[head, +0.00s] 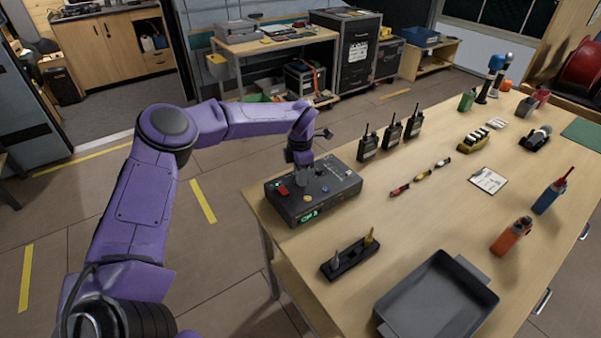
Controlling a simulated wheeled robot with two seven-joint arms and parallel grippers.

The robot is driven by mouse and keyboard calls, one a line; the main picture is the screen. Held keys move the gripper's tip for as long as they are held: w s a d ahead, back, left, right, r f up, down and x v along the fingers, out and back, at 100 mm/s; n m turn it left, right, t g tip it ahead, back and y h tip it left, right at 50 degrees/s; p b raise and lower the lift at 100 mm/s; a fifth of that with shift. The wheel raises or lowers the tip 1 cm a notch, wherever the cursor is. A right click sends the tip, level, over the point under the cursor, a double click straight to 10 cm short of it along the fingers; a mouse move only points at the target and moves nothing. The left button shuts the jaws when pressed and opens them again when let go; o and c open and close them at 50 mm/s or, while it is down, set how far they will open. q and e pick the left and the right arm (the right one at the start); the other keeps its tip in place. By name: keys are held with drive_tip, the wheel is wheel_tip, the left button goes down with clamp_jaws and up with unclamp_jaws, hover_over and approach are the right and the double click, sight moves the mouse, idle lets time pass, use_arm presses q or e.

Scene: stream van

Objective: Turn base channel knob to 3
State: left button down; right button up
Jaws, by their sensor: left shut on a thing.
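The dark base unit (335,186) sits at the near left edge of the wooden table. Its front shows a small green lit display (309,216); the digit is too small to read surely. A red switch (283,190) and a blue button (325,190) are on its top. My left gripper (302,178) points down over the top of the unit, between the red switch and the blue button. Its fingers are shut on the channel knob, which they mostly hide, so the knob's pointer cannot be read. My right gripper is out of view.
Several handheld radios (390,134) stand behind the unit. A small black stand (350,258) and a grey tray (437,300) are in front of it.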

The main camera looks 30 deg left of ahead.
use_arm(q)
drive_tip(key=shift+m, duration=1.1)
drive_tip(key=c, duration=0.9)
unclamp_jaws()
wheel_tip(320, 180, up, 10)
drive_tip(key=shift+r+b, duration=0.25)
drive_tip(key=shift+b, duration=0.5)
